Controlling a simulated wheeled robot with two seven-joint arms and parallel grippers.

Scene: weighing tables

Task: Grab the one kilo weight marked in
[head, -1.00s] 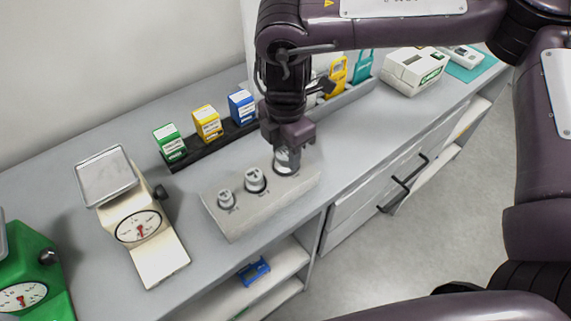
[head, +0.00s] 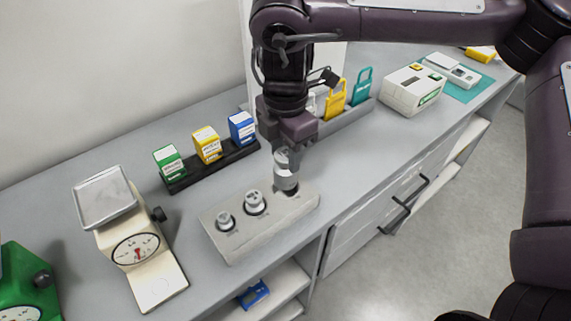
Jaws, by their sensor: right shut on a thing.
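A grey weight block (head: 232,240) sits on the counter with three weight places in a row. Two silver weights, a small one (head: 225,221) and a middle one (head: 255,202), stand in their places. My right gripper (head: 284,150) points down and is shut on the largest silver weight (head: 286,178), at the block's right end. This weight is upright, over its dark place, and appears lifted a little. Its marking cannot be read. My left gripper is not in view.
A cream scale (head: 142,250) and a green scale (head: 28,290) stand at the left. Green, yellow and blue boxes (head: 208,144) stand on a black rack behind the block. Coloured tags (head: 336,99) and a white device (head: 412,88) are at the right. Counter in front is narrow.

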